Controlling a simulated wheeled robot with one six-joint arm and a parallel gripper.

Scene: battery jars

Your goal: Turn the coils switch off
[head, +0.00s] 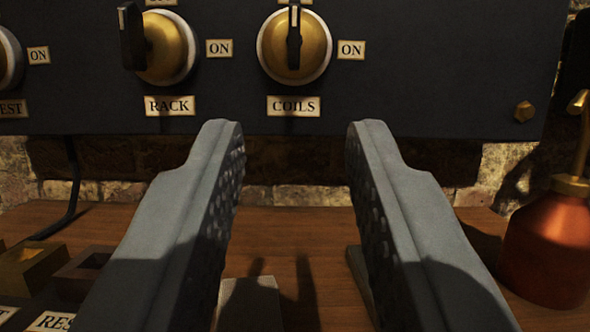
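The coils switch (313,55) is a round brass knob with a pale rim and a black lever, on a dark panel above the label COILS. Its lever (294,38) stands upright, pointing to the top of the picture, not toward the ON label (351,50) at its right. The label above the knob is mostly cut off or covered by the lever. My gripper (295,135) is open and empty. Its two grey fingers are spread wide, with their tips below the coils switch and apart from it in the picture.
The rack switch (170,48) is left of the coils switch, its lever standing out at upper left. Another knob (8,60) is cut off at the left edge. A copper can (548,248) stands on the wooden table at right. Small open boxes (30,268) sit at lower left.

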